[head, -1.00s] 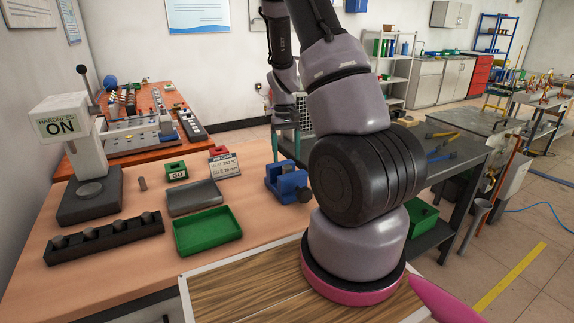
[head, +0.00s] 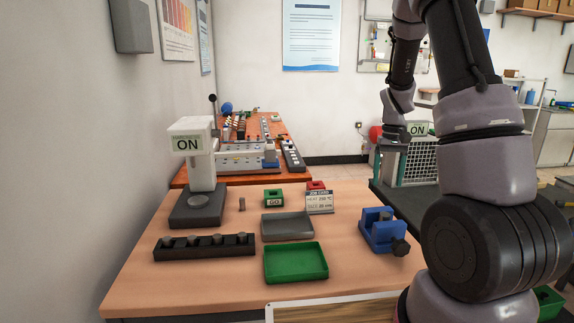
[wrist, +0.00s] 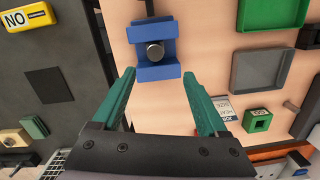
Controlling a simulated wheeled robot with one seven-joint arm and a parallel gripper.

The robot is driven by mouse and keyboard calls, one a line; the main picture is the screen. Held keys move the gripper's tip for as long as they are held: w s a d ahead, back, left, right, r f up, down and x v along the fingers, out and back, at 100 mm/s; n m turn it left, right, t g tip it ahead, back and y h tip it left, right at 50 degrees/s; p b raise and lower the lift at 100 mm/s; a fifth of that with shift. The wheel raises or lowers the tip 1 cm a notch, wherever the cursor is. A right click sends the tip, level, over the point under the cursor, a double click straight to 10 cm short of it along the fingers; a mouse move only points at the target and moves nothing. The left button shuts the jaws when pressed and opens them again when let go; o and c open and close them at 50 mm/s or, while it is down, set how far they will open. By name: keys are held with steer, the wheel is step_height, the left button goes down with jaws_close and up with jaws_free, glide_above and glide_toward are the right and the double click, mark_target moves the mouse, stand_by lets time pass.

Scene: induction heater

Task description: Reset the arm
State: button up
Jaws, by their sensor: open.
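My arm rises on the right of the head view and bends over toward the back. In the wrist view my gripper (wrist: 164,75) has two teal fingers spread wide apart with nothing between them. A blue vise (wrist: 169,72) lies ahead of the fingertips in that view, with a round grey metal piece (wrist: 155,51) at its middle. In the head view the vise (head: 376,230) sits at the right edge of the wooden-topped bench, left of my arm. My fingertips are hard to make out in the head view.
The bench (head: 130,290) holds a green tray (head: 296,263), a grey tray (head: 287,227), a black rack (head: 205,246), a hardness tester (head: 197,205) reading ON, a green GO block (head: 273,198) and a job card (head: 319,202). A dark table with a caged unit (head: 418,165) stands behind my arm.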

steer(key=s+a+r+m+t+y, duration=0.15)
steer(key=s+a+r, duration=0.25)
steer(key=r, duration=0.5)
steer(key=s+a+r+t, duration=0.3)
steer(key=s+a+r, duration=0.1)
steer(key=r, duration=0.5)
steer(key=s+a+r+t, duration=0.4)
steer(key=s+r, duration=0.3)
steer(key=s, duration=0.5)
steer(key=shift+s+a+r+m, duration=0.15)
steer(key=shift+s+a+m, duration=0.2)
steer(key=shift+a, duration=0.05)
